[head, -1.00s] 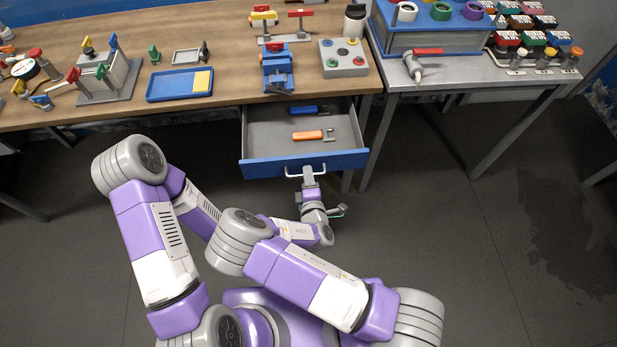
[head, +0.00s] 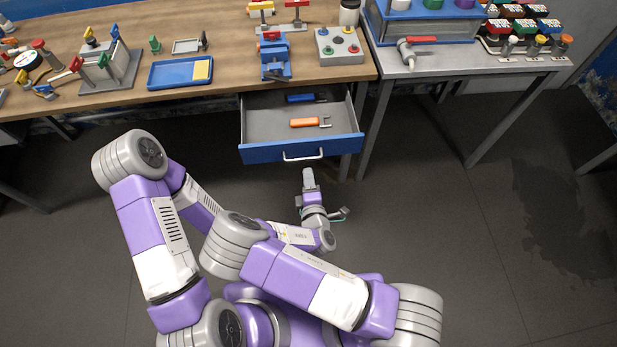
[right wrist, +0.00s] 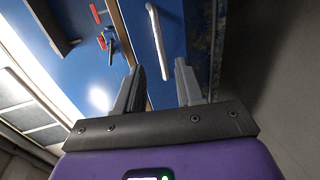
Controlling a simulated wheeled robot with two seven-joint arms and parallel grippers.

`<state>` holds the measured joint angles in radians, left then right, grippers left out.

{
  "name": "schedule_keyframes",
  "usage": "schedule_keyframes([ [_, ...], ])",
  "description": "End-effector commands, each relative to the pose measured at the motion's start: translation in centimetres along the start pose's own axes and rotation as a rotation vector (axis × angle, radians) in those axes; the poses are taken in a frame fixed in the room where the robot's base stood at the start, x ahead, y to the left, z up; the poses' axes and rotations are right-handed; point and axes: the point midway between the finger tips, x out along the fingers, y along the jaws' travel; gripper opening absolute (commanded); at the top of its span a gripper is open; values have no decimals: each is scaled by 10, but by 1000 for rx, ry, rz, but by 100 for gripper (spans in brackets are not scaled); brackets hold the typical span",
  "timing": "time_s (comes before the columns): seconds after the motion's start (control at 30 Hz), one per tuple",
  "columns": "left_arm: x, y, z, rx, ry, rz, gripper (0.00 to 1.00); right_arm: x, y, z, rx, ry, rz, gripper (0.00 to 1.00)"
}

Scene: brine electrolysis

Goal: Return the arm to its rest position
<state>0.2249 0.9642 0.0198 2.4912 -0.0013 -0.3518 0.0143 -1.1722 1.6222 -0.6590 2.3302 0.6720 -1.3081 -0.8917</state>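My right arm reaches forward, low in front of the bench. Its gripper (head: 308,172) is a short way in front of the drawer handle (head: 303,156) and appears clear of it. In the right wrist view my right gripper (right wrist: 160,75) has its two fingers apart with nothing held between them. The pale handle (right wrist: 157,42) shows beyond the fingertips. My left arm is folded at the left of the head view; its gripper is hidden.
The blue-fronted drawer (head: 255,153) stands open, holding an orange-handled tool (head: 304,123) and a blue-handled one (head: 300,98). The wooden bench (head: 225,45) carries a blue tray (head: 165,83) and a blue vice (head: 275,65). Dark floor (head: 430,220) is open to the right.

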Motion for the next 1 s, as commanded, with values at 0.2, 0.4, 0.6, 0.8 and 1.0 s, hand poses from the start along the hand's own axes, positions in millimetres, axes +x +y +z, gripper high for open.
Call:
schedule_keyframes([
  [0.2, 0, 0, 0, 0, 1, 0, 43, 0, 0, 0, 0, 0, 0, 38],
  [0.4, 0, 0, 0, 0, 1, 0, 43, 0, -1, 1, 2, -2, -2, 38],
  [0.6, 0, 0, 0, 0, 0, 0, 43, -5, -36, 28, 144, -102, -152, 38],
  [0.8, 0, 0, 0, 0, 0, 0, 43, -42, -114, 68, 539, -352, -495, 38],
  [1.0, 0, 0, 0, 0, 0, 0, 43, -90, -159, 72, 960, -596, -782, 38],
])
